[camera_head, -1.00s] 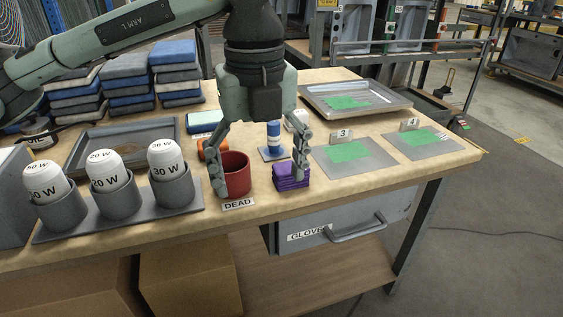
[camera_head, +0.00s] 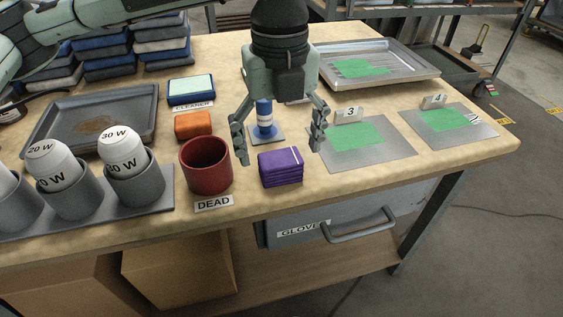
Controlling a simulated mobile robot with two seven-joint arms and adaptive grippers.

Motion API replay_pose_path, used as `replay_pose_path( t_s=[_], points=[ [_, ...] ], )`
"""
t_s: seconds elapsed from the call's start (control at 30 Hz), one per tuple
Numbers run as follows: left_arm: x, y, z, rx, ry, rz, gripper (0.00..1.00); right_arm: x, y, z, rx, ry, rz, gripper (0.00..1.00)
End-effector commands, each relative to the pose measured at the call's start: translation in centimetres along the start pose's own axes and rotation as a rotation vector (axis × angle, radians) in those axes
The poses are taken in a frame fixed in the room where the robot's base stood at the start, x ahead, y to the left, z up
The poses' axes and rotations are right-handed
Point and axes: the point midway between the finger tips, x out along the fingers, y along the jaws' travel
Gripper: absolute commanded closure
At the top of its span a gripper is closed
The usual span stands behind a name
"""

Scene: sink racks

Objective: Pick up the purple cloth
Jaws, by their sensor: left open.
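The purple cloth (camera_head: 281,167) is a small folded stack near the front edge of the wooden table, right of the red cup. My left gripper (camera_head: 281,155) hangs pointing down over the cloth. Its two fingers are spread wide, one to the left and one to the right of the cloth, with nothing between them. I cannot tell exactly how high the fingertips are above the table. My right gripper is not in view.
The red cup (camera_head: 206,166) stands close left of the left finger. An orange block (camera_head: 193,125) and a cleaner pad (camera_head: 190,89) lie behind the cup. A grey plate (camera_head: 366,158) with a green patch lies to the right.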

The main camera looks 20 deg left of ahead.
Motion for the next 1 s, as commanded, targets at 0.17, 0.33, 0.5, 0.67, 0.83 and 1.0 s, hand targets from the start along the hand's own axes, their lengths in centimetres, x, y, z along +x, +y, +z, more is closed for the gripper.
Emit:
replay_pose_path(
  t_s=[0.17, 0.33, 0.5, 0.67, 0.83, 1.0],
  points=[
    [2.4, 0.0, 0.0, 0.0, 0.002, 0.002, 0.16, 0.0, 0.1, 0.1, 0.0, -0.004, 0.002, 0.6],
    [2.8, 0.0, 0.0, 0.001, 0.0, -0.001, 0.16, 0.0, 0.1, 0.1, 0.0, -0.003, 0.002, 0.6],
    [2.8, 0.0, 0.0, 0.001, 0.0, 0.0, 0.2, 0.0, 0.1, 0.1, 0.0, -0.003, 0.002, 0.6],
    [2.8, 0.0, 0.0, 0.001, 0.0, 0.0, 0.4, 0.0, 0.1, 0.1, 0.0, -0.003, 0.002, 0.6],
    [2.8, 0.0, 0.0, 0.001, 0.0, 0.0, 0.61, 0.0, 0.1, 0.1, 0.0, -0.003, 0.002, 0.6],
    [2.8, 0.0, 0.0, 0.001, 0.0, 0.0, 0.65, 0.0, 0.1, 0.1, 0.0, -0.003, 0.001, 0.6]
  ],
)
